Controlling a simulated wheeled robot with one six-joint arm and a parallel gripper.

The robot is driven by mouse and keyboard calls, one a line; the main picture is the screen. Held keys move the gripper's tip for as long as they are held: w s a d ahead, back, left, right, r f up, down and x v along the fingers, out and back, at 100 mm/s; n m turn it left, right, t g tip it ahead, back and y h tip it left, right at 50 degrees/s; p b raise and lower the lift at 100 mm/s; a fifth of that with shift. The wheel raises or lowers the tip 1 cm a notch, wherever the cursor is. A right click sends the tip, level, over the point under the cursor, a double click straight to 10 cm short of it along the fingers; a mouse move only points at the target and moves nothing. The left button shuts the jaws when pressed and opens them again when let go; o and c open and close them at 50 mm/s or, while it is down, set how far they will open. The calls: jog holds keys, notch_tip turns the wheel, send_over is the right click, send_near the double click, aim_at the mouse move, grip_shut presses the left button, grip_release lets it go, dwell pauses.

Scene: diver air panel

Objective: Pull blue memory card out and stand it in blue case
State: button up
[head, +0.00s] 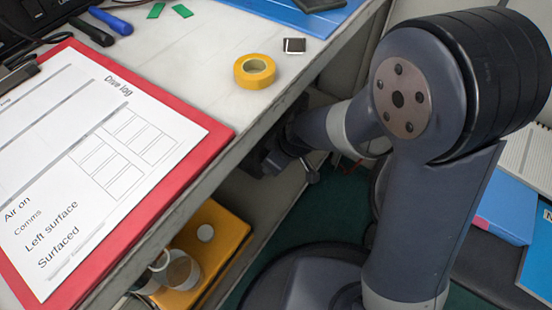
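I cannot make out a blue memory card or its slot in the head view. I cannot identify a blue case for certain either; a flat blue mat or tray (262,10) shows at the top, cut off by the frame. My gripper (272,160) is at the far end of my arm, beside and below the desk's edge. It is dark and partly hidden, so its fingers and anything between them cannot be seen.
The desk (205,75) carries a red clipboard (215,133), yellow tape roll (255,71), small dark square (294,45), green pieces (182,10), a blue pen (112,21) and a black one (91,33). A yellow case (222,232) sits below. A blue-pink box (500,210) is right.

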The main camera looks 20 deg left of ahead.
jog(key=shift+c, duration=0.3)
grip_shut()
jog(key=c, duration=0.6)
grip_release()
grip_shut()
jog(key=shift+s+d+b, duration=0.3)
jog(key=shift+d+b, duration=0.35)
jog(key=shift+d, duration=0.2)
jog(key=shift+s+d+b, duration=0.25)
jog(key=shift+d+b, duration=0.35)
jog(key=shift+d, duration=0.25)
